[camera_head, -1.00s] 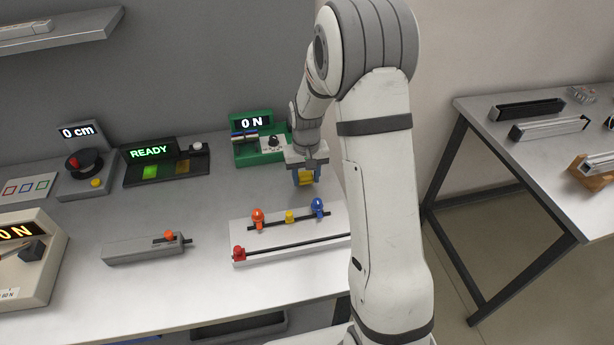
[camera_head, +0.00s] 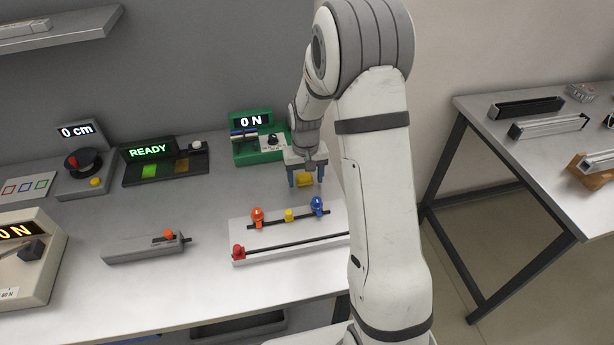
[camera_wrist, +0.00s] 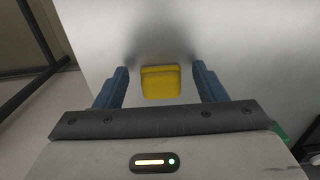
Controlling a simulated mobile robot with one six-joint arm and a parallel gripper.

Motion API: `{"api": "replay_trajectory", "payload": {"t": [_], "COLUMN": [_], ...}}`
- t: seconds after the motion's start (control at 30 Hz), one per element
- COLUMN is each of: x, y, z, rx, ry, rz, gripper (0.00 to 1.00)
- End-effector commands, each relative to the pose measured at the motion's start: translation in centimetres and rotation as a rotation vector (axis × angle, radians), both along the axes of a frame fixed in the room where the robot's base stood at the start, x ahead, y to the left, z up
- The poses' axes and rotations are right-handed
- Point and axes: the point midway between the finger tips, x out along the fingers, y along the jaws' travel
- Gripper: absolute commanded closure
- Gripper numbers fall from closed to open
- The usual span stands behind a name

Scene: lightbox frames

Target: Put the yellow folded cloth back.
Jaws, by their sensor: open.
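The yellow folded cloth (camera_head: 305,180) lies on the table top behind the white rail fixture. It also shows in the wrist view (camera_wrist: 160,83), between the two blue fingers and apart from both. My gripper (camera_head: 305,183) is open over the cloth, with one finger on each side of it. In the wrist view my gripper (camera_wrist: 160,85) shows a clear gap on either side of the cloth.
The white fixture (camera_head: 285,250) with orange, yellow and blue knobs stands just in front. A green device (camera_head: 252,155) reading 0 N is behind left. A grey box (camera_head: 140,250) lies to the left. A second table (camera_head: 545,185) stands at right.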

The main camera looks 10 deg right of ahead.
Motion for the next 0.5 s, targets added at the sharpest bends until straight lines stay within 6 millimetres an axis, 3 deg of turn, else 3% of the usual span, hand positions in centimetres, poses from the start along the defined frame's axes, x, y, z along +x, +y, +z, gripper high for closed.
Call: {"api": "replay_trajectory", "payload": {"t": [0.5], "x": [0.1], "y": [0.1], "z": [9.7], "rx": [0.000], "ry": [-0.004], "rz": [0.001], "gripper": [0.36]}}
